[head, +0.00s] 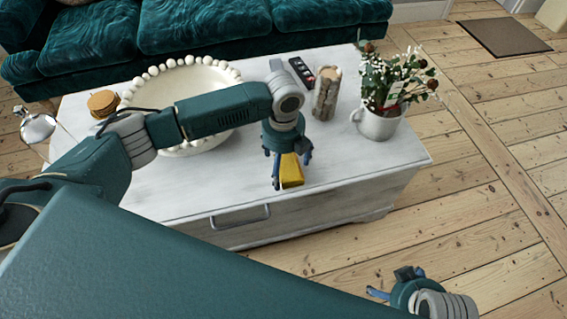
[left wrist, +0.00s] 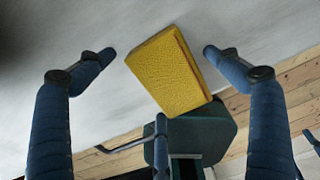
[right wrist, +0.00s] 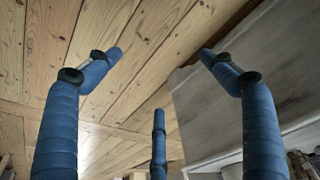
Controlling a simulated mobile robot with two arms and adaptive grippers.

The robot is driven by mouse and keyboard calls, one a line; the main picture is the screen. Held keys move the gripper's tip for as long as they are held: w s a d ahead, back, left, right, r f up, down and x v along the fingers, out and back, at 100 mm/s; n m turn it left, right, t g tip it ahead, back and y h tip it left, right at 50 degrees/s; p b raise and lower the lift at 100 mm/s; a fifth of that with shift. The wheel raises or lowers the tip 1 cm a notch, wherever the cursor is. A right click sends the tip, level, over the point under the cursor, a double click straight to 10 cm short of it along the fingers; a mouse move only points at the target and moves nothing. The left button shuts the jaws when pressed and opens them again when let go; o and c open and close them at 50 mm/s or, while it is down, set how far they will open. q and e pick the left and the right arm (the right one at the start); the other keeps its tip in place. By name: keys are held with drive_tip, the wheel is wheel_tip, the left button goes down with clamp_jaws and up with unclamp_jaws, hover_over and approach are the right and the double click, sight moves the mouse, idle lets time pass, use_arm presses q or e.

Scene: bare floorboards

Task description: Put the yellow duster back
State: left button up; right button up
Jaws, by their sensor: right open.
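The yellow duster (head: 291,172) is a small yellow block on the white chest's top, near its front edge. In the left wrist view the yellow duster (left wrist: 172,72) lies between the spread fingers, with gaps on both sides. My left gripper (head: 289,168) is open above and around it and partly hides it in the head view. My right gripper (head: 385,285) is open and empty, low at the front right, apart from the chest.
The white chest (head: 345,165) has a front handle (head: 240,217). On it stand a beaded bowl (head: 205,85), a log-like cylinder (head: 326,92), a remote (head: 301,71) and a mug of flowers (head: 378,122). A teal sofa (head: 200,25) stands behind.

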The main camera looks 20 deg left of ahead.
sight(283, 165)
use_arm(q)
drive_tip(key=shift+r, duration=0.15)
drive_tip(key=shift+w+r, duration=0.1)
drive_tip(key=shift+r, duration=0.3)
wheel_tip(283, 165, up, 11)
drive_tip(key=p, duration=0.3)
drive_tip(key=shift+r, duration=0.2)
use_arm(e)
wheel_tip(283, 165, down, 11)
drive_tip(key=shift+s+r+g, duration=0.2)
drive_tip(key=shift+s+g, duration=0.1)
drive_tip(key=shift+s, duration=0.05)
drive_tip(key=shift+a, duration=0.1)
